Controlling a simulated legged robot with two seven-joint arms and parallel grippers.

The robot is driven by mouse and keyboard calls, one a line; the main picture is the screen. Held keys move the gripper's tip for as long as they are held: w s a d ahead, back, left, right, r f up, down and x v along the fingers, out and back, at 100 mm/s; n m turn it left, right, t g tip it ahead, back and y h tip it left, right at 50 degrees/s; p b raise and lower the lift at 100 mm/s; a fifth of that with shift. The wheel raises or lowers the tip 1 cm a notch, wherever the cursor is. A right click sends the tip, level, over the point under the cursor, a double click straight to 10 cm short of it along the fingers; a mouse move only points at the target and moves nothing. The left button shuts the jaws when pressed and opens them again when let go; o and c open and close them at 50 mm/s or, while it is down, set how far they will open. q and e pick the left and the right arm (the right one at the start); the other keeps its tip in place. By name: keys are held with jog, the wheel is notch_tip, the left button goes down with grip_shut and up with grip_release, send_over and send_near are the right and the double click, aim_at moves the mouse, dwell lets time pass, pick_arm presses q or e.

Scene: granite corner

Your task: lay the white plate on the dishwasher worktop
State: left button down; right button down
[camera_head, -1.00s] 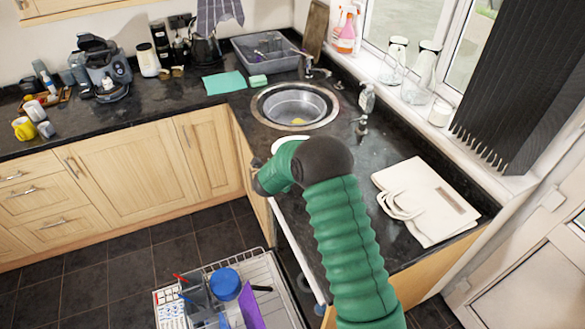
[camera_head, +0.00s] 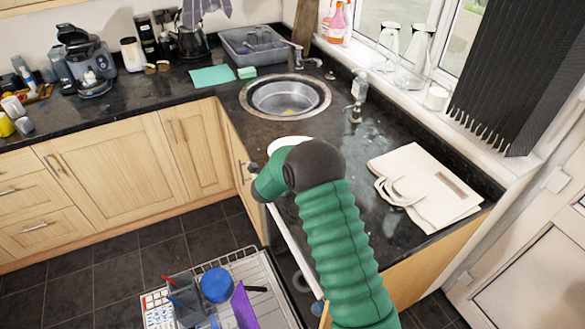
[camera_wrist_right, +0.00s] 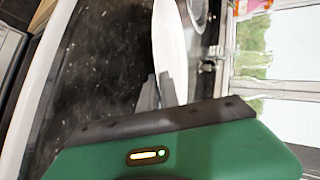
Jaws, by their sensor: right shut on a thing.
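The white plate (camera_head: 287,142) shows as a pale sliver behind my right wrist in the head view; most of it is hidden. In the right wrist view the plate (camera_wrist_right: 170,45) stands nearly edge-on between the grey fingers of my right gripper (camera_wrist_right: 165,95), which is shut on it. The dark worktop (camera_head: 352,165) runs from the sink towards the front right, over the dishwasher. The plate shows over its left part, just in front of the sink; whether it touches the worktop I cannot tell. My left gripper is not in view.
A white folded bag (camera_head: 428,195) lies on the right of the worktop. The round sink (camera_head: 285,97) and a soap bottle (camera_head: 359,84) are behind. The pulled-out dishwasher rack (camera_head: 262,270) is below left. Bare worktop lies between sink and bag.

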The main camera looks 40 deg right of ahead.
jog(key=shift+r, duration=0.15)
jog(key=c, duration=1.5)
grip_release()
jog(key=shift+o, duration=0.2)
jog(key=o, duration=0.3)
jog(key=shift+s+a+r+p, duration=0.25)
jog(key=shift+a+r+p, duration=0.1)
jog(key=shift+a, duration=0.25)
jog(key=shift+p+v, duration=0.8)
jog(key=shift+v, duration=2)
